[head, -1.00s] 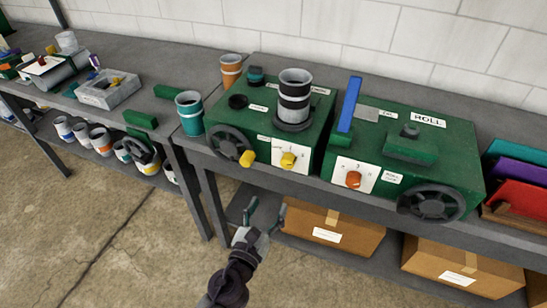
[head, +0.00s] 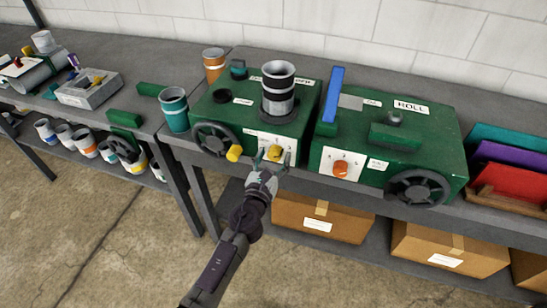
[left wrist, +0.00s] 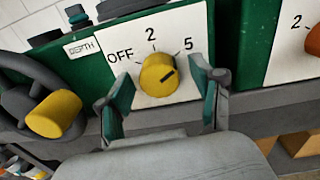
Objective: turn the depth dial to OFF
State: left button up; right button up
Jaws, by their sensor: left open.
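The depth dial is a yellow knob (left wrist: 158,74) on a white plate marked OFF, 2 and 5, beside a DEPTH label (left wrist: 83,48) in the left wrist view. Its black mark points right and slightly up, to the 5 side, away from OFF. In the head view the yellow dial (head: 275,152) is on the front of the left green machine (head: 222,118). My left gripper (head: 273,157) is open in front of it. In the left wrist view its fingers (left wrist: 163,97) stand on either side of the knob, with no clear contact. My right gripper is not in view.
A handwheel (head: 212,139) with a yellow handle (head: 234,153) is just left of the dial. An orange dial (head: 341,168) is on the green ROLL machine (head: 440,140) to the right. Cardboard boxes (head: 345,225) are on the shelf below.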

pick_arm(q)
jog(key=c, duration=1.1)
jog(key=shift+c, duration=0.2)
jog(key=shift+n, duration=0.4)
jog(key=n, duration=0.5)
jog(key=shift+b, duration=0.4)
jog(key=n, duration=0.6)
jog(key=shift+n+b, duration=0.3)
jog(key=n, duration=1.1)
jog(key=shift+n, duration=0.3)
